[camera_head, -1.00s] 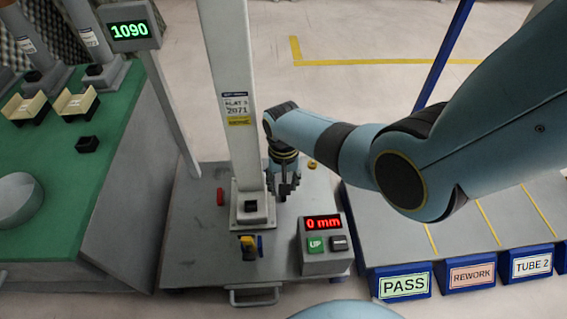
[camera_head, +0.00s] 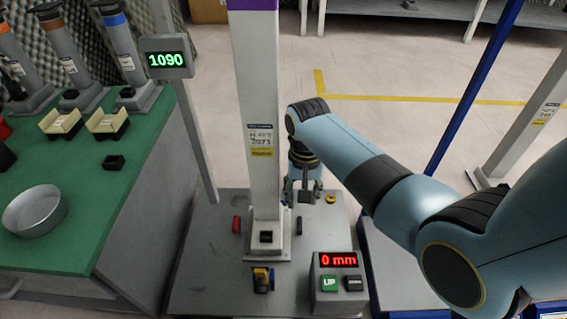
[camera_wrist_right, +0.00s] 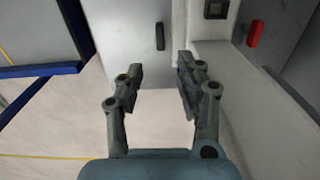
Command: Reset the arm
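My right arm reaches in from the right in the head view. Its gripper (camera_head: 303,190) hangs fingers down just right of the white post (camera_head: 262,120), above the grey platform (camera_head: 205,270). In the right wrist view the gripper (camera_wrist_right: 160,88) has its two fingers spread apart with nothing between them. A small black part (camera_wrist_right: 160,36) lies beyond the fingertips on the grey surface. My left gripper does not show in either view.
A control box (camera_head: 340,285) reading 0 mm stands at the platform's front right. A green bench (camera_head: 85,225) with a round metal dish (camera_head: 35,212) is at left. A display (camera_head: 166,60) reads 1090. A blue post (camera_head: 470,90) stands at right. Open floor lies behind.

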